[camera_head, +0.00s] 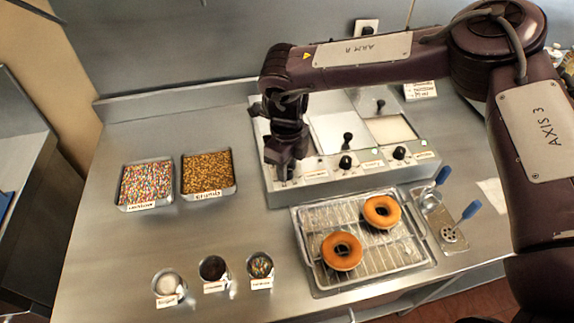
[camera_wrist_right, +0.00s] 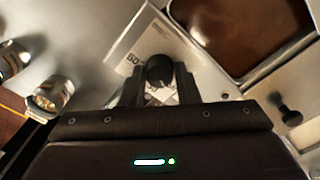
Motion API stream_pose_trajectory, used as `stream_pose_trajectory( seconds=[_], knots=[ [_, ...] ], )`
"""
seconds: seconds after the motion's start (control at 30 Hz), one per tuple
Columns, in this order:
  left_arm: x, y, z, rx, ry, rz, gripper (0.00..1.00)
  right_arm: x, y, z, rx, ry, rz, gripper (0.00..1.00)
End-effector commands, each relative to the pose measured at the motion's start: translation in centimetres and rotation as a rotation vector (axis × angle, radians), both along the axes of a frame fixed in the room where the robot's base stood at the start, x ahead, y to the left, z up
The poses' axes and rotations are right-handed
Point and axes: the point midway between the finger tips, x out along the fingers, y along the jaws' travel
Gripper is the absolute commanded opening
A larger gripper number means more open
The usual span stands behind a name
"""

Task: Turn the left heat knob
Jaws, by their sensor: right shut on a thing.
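The glaze warmer (camera_head: 330,187) is a steel box with a row of black knobs on its sloped front. My right gripper (camera_head: 286,172) reaches down onto the left end of that front and hides the left heat knob in the head view. In the right wrist view the black left heat knob (camera_wrist_right: 160,70) stands between the two fingers of the right gripper (camera_wrist_right: 160,82), which is shut on it. The middle knob (camera_head: 345,162) and right knob (camera_head: 400,153) are clear of the gripper. My left gripper is in neither view.
A wire rack tray (camera_head: 318,283) with two doughnuts (camera_head: 342,251) stands in front of the warmer. Two sprinkle trays (camera_head: 208,196) are at left, several small cups (camera_head: 213,269) at front. Blue-handled tools (camera_head: 470,210) lie at right. A brown glaze well (camera_wrist_right: 225,65) shows in the wrist view.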

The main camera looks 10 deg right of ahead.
Motion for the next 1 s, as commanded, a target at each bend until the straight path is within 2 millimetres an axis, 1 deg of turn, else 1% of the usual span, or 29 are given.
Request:
stream_pose_trajectory(
  seconds=[0.3,0.33,0.47,0.5,0.8,0.87,1.0],
  knots=[
    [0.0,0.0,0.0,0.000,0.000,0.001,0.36,0.2,0.0,0.2,0.001,-0.005,0.001,0.06],
    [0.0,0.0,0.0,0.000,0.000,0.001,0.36,0.2,0.0,0.2,0.001,-0.005,0.001,0.31],
    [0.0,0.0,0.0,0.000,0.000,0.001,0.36,0.1,0.0,0.1,0.001,-0.004,0.000,0.48],
    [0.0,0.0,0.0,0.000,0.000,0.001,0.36,0.1,0.0,0.1,0.001,-0.004,0.000,0.50],
    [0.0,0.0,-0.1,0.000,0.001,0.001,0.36,0.1,0.0,0.3,0.001,-0.002,0.000,0.50],
    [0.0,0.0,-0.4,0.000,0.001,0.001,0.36,0.1,0.0,0.8,0.001,-0.004,0.001,0.50],
    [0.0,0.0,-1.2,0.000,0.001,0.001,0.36,0.2,0.0,2.9,0.002,-0.006,0.000,0.50]
  ],
)
